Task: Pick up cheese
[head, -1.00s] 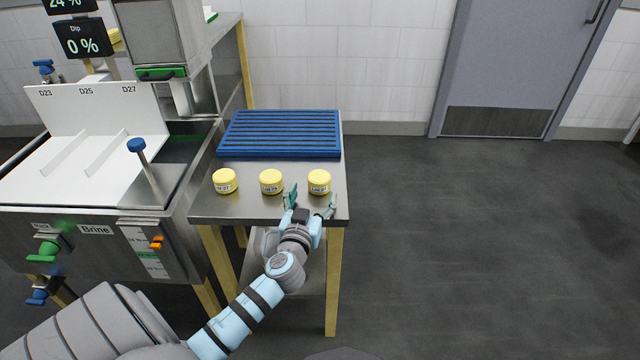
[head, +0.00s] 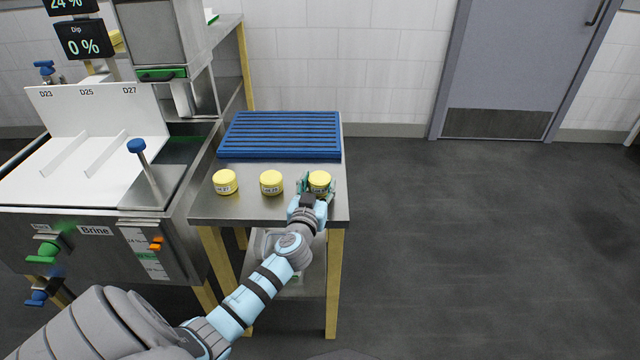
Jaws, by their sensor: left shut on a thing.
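Three round yellow cheeses with white labels stand in a row on a steel table (head: 215,208). They are the left cheese (head: 225,182), the middle cheese (head: 271,182) and the right cheese (head: 320,178). My left gripper (head: 318,187) is at the right cheese, with its fingers shut on the cheese's sides. The gripper hides part of that cheese's front and label. The right cheese appears to rest on the table, still in line with the others. My right gripper is not in view.
A blue slatted rack (head: 280,135) lies on the table behind the cheeses. A brine unit (head: 95,232) with a white board and knobs stands at the left. The floor (head: 480,240) to the right is clear, up to a grey door (head: 510,70).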

